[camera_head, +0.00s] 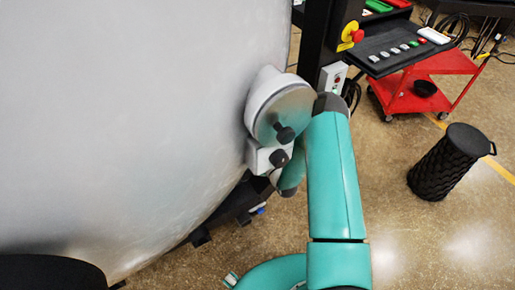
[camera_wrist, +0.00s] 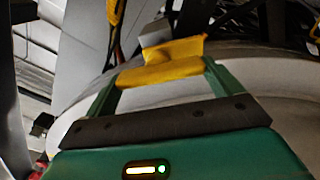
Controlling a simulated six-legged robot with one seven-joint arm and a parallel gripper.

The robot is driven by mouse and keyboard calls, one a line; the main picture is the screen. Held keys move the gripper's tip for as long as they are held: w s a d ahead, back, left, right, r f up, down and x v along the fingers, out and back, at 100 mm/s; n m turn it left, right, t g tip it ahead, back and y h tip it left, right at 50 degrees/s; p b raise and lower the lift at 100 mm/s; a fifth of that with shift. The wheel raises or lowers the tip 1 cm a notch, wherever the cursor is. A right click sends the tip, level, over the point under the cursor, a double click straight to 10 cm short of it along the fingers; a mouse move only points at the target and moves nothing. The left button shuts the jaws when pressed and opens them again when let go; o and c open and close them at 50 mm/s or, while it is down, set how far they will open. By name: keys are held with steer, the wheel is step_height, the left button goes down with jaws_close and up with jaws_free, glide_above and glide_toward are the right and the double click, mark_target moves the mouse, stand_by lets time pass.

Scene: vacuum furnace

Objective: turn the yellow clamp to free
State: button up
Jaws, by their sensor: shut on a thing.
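The yellow clamp (camera_wrist: 160,74) shows in the wrist view as a short yellow bar with a raised part at its upper right. My gripper (camera_wrist: 168,68) has its two green fingers on either side of the bar and is shut on it. A grey metal piece stands just behind the clamp. In the head view, my teal arm reaches up to the right edge of the big pale furnace shell (camera_head: 130,120). The clamp and my fingers cannot be made out there.
A round grey fitting (camera_head: 285,108) with dark knobs sits on the shell's edge beside my arm. A dark post with a red and yellow emergency button (camera_head: 352,36) stands behind. A red cart (camera_head: 430,75) and a black bin (camera_head: 443,165) stand to the right on open floor.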

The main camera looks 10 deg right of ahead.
steer(key=shift+n, duration=0.3)
steer(key=o, duration=0.7)
steer(key=v, duration=1.3)
steer(key=shift+s, duration=0.35)
steer(key=shift+d, duration=0.15)
